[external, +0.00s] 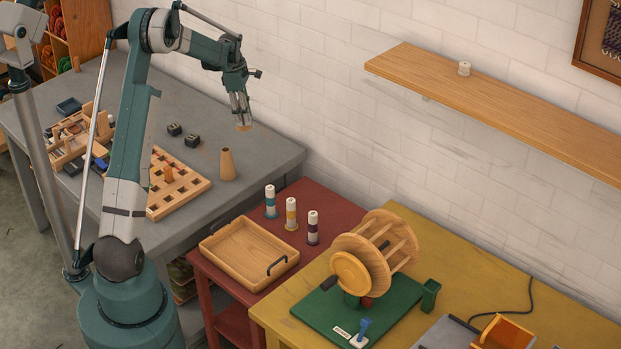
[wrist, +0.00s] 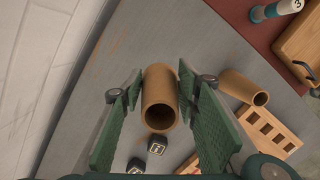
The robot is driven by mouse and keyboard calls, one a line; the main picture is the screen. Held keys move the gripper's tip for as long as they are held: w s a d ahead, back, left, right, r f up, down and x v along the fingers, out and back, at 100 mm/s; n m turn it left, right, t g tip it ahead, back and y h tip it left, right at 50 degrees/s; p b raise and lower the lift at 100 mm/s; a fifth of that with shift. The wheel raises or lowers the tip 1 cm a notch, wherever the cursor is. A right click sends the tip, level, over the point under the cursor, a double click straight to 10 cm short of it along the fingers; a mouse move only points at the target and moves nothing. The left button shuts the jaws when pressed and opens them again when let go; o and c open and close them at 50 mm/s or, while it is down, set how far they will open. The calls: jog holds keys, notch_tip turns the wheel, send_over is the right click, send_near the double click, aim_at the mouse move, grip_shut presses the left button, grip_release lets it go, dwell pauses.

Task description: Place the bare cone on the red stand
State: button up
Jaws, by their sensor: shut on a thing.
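My gripper (external: 240,112) is raised above the far right part of the grey table. It is shut on a bare tan cone (wrist: 160,92), which sits between the green finger pads in the wrist view with its hollow end toward the camera. In the external view only a small tan end of this cone (external: 243,127) shows below the fingers. A second bare cone (external: 227,164) stands on the grey table below; it also shows in the wrist view (wrist: 238,86). The red stand (external: 325,199) is a low red table to the right of the grey one.
On the red stand are a wooden tray (external: 224,262) and three numbered spools (external: 291,214). A wooden grid board (external: 167,204) and two dark blocks (external: 191,141) lie on the grey table. A yellow table (external: 470,262) holds a wooden winder. A wall shelf (external: 500,98) is at right.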

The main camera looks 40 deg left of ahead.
jog(key=shift+d, duration=0.15)
jog(key=w+d+f+n+b, duration=0.1)
jog(key=w+d+f, duration=0.1)
jog(key=d, duration=0.5)
jog(key=w+d+f+b, duration=0.1)
jog(key=d+f+b, duration=0.1)
jog(key=d, duration=0.6)
jog(key=n+b, duration=0.1)
jog(key=b, duration=0.1)
send_over(316, 197)
jog(key=f, duration=0.3)
jog(key=shift+s+a+f, duration=0.25)
jog(key=shift+f, duration=0.1)
jog(key=shift+f+b, duration=0.55)
jog(key=shift+f, duration=2.6)
jog(key=shift+f, duration=0.1)
jog(key=shift+f+b, duration=0.4)
jog(key=shift+f, duration=1.35)
jog(key=shift+f, duration=0.15)
